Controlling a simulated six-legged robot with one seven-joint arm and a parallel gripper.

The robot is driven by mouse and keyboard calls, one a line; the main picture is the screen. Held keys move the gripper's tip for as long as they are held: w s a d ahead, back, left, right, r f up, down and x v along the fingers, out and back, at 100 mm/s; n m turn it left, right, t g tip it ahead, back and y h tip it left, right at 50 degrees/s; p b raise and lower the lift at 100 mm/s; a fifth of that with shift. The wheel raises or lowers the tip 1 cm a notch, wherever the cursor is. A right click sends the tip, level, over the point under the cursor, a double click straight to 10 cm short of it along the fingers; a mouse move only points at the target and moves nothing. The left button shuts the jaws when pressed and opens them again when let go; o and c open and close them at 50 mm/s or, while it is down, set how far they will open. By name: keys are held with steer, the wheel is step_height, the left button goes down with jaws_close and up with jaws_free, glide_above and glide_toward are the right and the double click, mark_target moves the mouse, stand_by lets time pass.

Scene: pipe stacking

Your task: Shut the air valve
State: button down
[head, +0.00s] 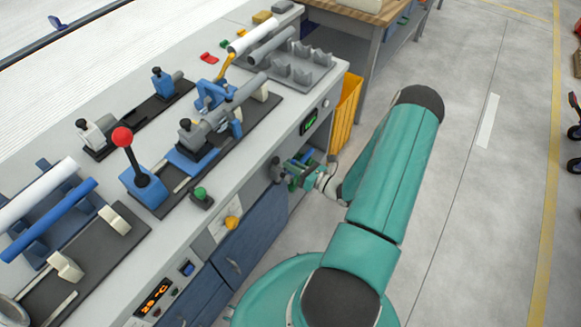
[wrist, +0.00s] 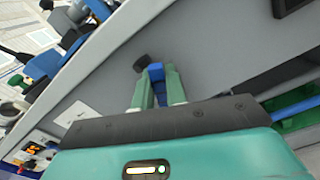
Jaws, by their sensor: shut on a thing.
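The air valve sits on the bench's front panel. In the head view its dark round part (head: 277,166) shows just left of my gripper (head: 299,175). In the wrist view a black knob (wrist: 141,62) and a blue lever (wrist: 155,72) show at the tips of my gripper (wrist: 157,84). The two green fingers stand on either side of the blue lever and are shut on it. Most of the valve body is hidden behind the fingers. I cannot tell the lever's exact angle from the head view.
A red-knobbed lever (head: 122,138) stands on the bench. A yellow bin (head: 345,112) is beyond my gripper.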

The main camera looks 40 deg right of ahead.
steer(key=w+d+f+m, duration=0.1)
steer(key=d+f+m, duration=0.2)
steer(key=m, duration=1)
steer(key=shift+f+m, duration=0.3)
steer(key=shift+f, duration=0.8)
steer(key=c, duration=1.5)
jaws_free()
steer(key=shift+w, duration=0.1)
steer(key=shift+o, duration=0.3)
steer(key=shift+d, duration=0.1)
steer(key=v, duration=1.4)
steer(key=shift+w+r, duration=0.1)
